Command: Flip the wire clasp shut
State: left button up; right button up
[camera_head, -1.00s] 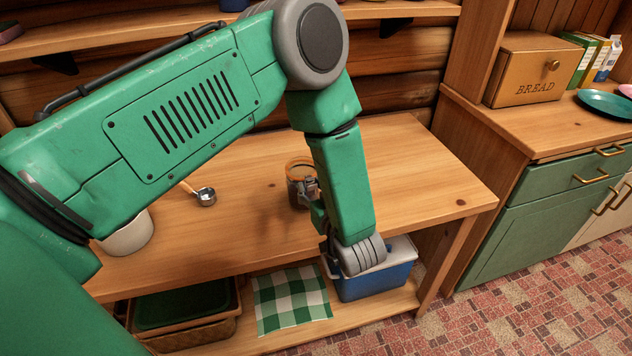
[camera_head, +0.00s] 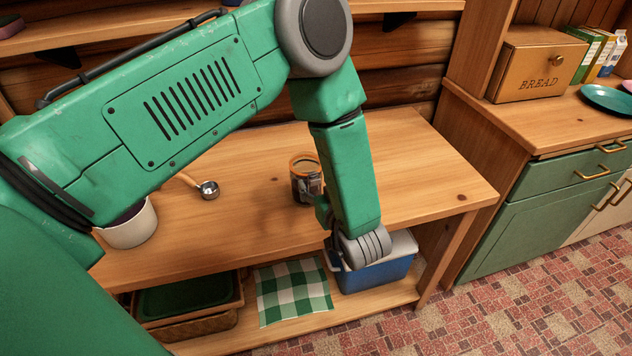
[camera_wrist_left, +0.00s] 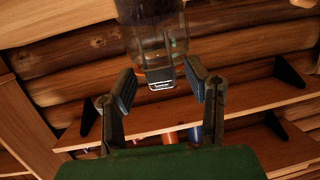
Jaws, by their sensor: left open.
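A glass jar (camera_head: 301,186) with an orange ring at its rim stands on the wooden table. My left gripper (camera_head: 318,187) is at the jar's near right side, partly hidden by my forearm. In the left wrist view the jar (camera_wrist_left: 149,28) hangs in from the top edge, with the wire clasp (camera_wrist_left: 160,77) on its side facing me. The open fingers of my left gripper (camera_wrist_left: 160,80) stand on either side of the clasp, apparently with gaps on both sides. Whether the lid is fully down cannot be told. My right gripper is out of view.
A small metal scoop (camera_head: 208,189) and a white pot (camera_head: 131,228) are on the table left of the jar. The table's right part (camera_head: 430,180) is clear. A blue cooler (camera_head: 375,275) and a checked cloth (camera_head: 292,293) are on the shelf below.

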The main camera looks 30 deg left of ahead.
pick_arm(q)
jog(key=v, duration=1.1)
jog(key=shift+f, duration=0.1)
jog(key=shift+d, duration=0.1)
